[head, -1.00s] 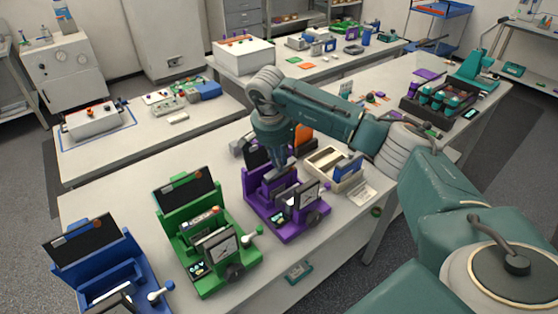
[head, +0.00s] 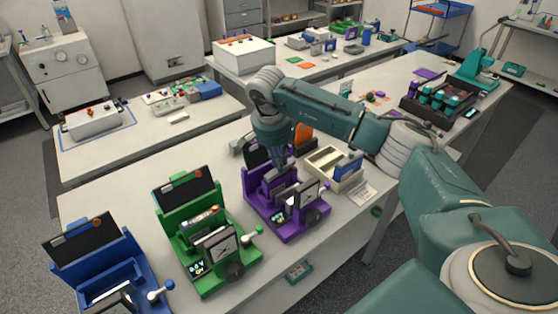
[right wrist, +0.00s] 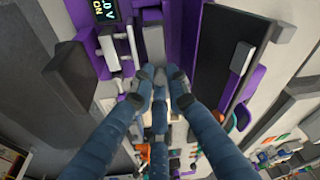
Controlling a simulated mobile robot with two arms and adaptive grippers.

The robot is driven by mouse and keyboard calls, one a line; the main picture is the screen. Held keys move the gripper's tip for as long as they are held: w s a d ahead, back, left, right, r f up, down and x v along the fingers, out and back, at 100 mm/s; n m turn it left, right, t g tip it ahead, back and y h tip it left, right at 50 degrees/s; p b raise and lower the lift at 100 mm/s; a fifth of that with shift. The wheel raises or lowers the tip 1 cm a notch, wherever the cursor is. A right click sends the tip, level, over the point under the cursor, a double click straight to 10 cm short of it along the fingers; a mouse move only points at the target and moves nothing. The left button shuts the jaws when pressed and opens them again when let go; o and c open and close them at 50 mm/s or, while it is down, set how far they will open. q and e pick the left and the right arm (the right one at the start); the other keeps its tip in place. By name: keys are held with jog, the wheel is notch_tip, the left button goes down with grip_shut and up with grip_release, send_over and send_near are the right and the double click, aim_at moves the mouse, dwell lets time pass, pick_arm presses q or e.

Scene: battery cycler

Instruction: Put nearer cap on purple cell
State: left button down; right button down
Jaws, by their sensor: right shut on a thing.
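The purple cell (head: 259,212) stands on the front bench, with a dark upright panel behind and a small screen and dial in front. My right gripper (head: 282,172) points down into its middle. In the right wrist view, my right gripper's fingertips (right wrist: 160,85) are closed together over the cell, whose purple wall (right wrist: 182,35) runs beside them. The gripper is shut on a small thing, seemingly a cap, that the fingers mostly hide. I cannot tell whether it touches its seat. My left gripper is not in view.
A green cell (head: 180,248) and a blue cell (head: 83,290) stand to the left. A cream tray (head: 322,152) with a blue piece (head: 349,165) stands close on the right. A white card (head: 361,194) lies in front of the tray. Bare bench lies behind the green cell.

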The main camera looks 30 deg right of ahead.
jog(key=shift+s+f+b, duration=0.15)
jog(key=shift+f+b, duration=0.2)
jog(key=shift+f, duration=0.15)
jog(key=shift+s+a+f, duration=0.1)
dwell(0.3)
jog(key=c, duration=1.7)
grip_release()
jog(key=shift+c, duration=0.2)
jog(key=shift+o, duration=0.8)
jog(key=shift+w, duration=0.3)
jog(key=o, duration=0.4)
jog(key=shift+s, duration=0.1)
jog(key=shift+r, duration=0.2)
